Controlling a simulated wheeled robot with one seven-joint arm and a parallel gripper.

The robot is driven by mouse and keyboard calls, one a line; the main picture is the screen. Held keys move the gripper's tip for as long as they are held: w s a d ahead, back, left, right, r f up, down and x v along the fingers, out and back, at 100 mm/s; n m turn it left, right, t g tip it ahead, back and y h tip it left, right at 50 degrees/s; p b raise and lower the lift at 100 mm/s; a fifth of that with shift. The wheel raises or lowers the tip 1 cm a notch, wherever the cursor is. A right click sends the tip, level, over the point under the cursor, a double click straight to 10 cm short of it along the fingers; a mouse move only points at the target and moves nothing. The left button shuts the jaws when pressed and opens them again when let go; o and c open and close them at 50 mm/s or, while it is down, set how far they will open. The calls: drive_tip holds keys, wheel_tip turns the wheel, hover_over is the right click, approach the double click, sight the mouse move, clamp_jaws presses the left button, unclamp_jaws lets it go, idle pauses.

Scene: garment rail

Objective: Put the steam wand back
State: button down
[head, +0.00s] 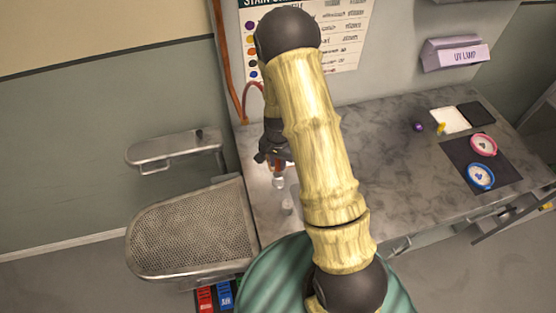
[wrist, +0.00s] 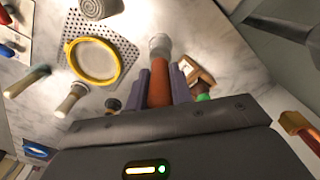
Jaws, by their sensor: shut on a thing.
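The steam wand (wrist: 159,80) appears to be the orange-brown handled tool with a pale grey cylindrical head in the wrist view. My gripper (wrist: 161,92) is shut on its handle, one grey-purple finger on each side. In the head view my gripper (head: 272,154) is over the left end of the counter, and the pale end of the wand (head: 278,182) points down below it. A reddish hose (head: 252,94) arcs up behind my gripper. My arm hides part of the counter, and I cannot make out the wand's holder.
The wrist view shows a yellow-rimmed sieve (wrist: 69,60) on a perforated plate, brushes (wrist: 72,100) and a small wooden item (wrist: 197,72) close right of the wand. The head view shows a mesh board (head: 190,232) at left and pink and blue rings (head: 483,145) at right.

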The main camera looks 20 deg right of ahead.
sight(278, 169)
drive_tip(key=shift+f+b, duration=0.45)
drive_tip(key=shift+f, duration=0.5)
drive_tip(key=shift+f+b, duration=0.95)
drive_tip(key=shift+f, duration=0.3)
idle(1.6)
drive_tip(key=c, duration=0.8)
unclamp_jaws()
drive_tip(key=shift+c, duration=0.2)
drive_tip(key=shift+r, duration=0.1)
drive_tip(key=shift+r+p, duration=2.8)
drive_tip(key=shift+r, duration=0.9)
drive_tip(key=shift+r, duration=0.1)
